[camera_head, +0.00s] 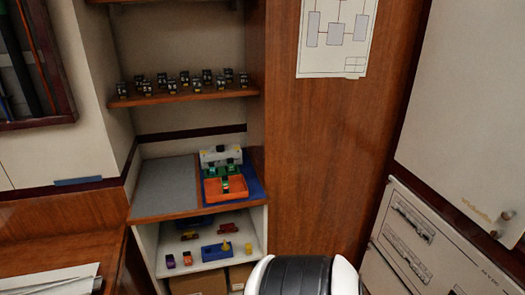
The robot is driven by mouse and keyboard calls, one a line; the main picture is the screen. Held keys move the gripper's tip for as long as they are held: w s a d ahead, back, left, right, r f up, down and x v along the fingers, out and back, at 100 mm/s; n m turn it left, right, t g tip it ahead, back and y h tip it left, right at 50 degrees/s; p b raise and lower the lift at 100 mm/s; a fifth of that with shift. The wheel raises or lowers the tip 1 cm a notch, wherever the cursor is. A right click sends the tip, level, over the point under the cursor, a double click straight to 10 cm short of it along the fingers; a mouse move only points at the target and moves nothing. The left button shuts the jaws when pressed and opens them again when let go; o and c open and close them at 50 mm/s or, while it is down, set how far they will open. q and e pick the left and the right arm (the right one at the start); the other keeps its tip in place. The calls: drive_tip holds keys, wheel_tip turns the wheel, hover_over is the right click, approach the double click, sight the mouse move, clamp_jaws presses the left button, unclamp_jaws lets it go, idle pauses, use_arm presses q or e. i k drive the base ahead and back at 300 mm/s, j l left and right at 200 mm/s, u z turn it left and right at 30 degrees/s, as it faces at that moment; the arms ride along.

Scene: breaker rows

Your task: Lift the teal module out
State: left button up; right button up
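An orange open tray (239,196) stands on a blue mat (254,188) on the alcove counter. Small green or teal modules (232,169) stand in a row at its back, and another dark green one (225,186) is inside the tray. At this size I cannot tell which of them is the teal module. A pale grey block (221,153) with small dark and yellow marks stands behind them. Neither of my grippers is in view.
A grey panel (165,185) lies left of the mat, bare. The shelf above (180,96) holds several small dark items. The shelf below (205,262) holds coloured pieces and a blue block (217,251). A wooden partition (320,170) bounds the alcove on the right.

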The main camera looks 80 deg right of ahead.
sight(211, 165)
drive_tip(key=l+z, duration=0.1)
drive_tip(key=z, duration=0.4)
drive_tip(key=i+z, duration=0.1)
drive_tip(key=z, duration=0.4)
drive_tip(key=l+z, duration=0.15)
drive_tip(key=z, duration=0.3)
drive_tip(key=i+z, duration=0.15)
drive_tip(key=z, duration=0.35)
drive_tip(key=i+u, duration=0.25)
drive_tip(key=i+j, duration=0.05)
